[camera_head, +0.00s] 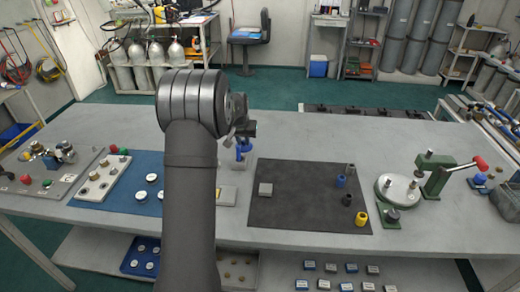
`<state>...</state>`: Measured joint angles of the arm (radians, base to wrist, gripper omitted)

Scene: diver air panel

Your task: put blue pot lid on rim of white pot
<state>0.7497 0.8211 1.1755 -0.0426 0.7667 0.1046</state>
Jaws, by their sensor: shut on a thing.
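My gripper (243,131) shows small and partly hidden behind my arm, over the middle of the bench. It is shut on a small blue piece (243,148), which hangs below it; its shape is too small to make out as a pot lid. I cannot make out a white pot with a rim for certain. Round white-topped pieces (152,177) sit on a blue mat (147,207) left of my arm. A white round plate (397,188) sits on a green fixture at the right. My arm hides part of the bench.
A green press (434,175) with a red handle end stands right. A white panel (103,180) with fittings lies left. The bench behind the dark mat is clear.

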